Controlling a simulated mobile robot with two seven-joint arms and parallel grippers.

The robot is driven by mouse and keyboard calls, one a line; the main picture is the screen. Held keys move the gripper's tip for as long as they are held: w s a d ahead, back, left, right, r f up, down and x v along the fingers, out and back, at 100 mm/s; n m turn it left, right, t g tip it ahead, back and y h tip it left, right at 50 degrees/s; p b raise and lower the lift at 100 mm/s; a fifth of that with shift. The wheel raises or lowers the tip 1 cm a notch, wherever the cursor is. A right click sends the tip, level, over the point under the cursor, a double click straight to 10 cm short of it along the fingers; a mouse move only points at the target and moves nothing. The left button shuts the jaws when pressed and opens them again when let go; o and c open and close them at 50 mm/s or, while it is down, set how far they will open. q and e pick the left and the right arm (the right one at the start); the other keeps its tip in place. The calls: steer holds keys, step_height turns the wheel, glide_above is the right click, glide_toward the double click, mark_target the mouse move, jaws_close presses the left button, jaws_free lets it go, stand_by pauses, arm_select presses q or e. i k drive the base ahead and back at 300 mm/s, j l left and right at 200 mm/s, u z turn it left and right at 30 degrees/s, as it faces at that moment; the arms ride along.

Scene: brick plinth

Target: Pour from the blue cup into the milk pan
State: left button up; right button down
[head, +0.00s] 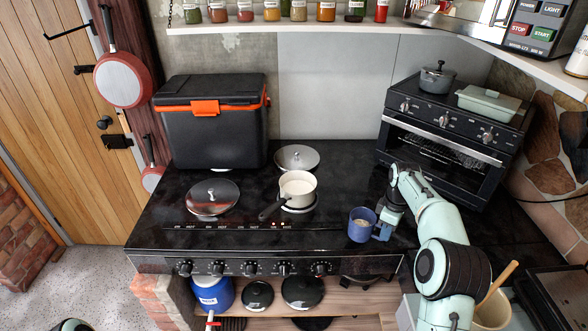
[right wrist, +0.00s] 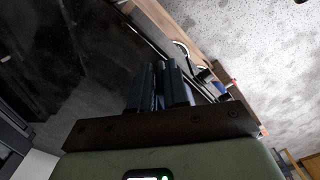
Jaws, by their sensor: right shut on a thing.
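The blue cup (head: 358,232) is near the front edge of the black stove top, right of the middle, about upright, with something pale inside. My right gripper (head: 382,230) is at the cup's right side, shut on it. I cannot tell whether the cup's base touches the stove. The milk pan (head: 298,183), cream with a dark handle pointing front left, stands on the stove to the left of and behind the cup. In the right wrist view my gripper's dark fingers (right wrist: 165,88) show close together; the cup is not clear there. My left gripper is not in view.
Two metal lids (head: 213,197) (head: 297,157) lie on the stove top (head: 250,225), left of and behind the pan. A black cooler (head: 212,130) stands at the back left, a small oven (head: 445,140) at the back right. The stove between cup and pan looks clear.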

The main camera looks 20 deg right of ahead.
mark_target(298, 186)
steer(key=i, duration=0.95)
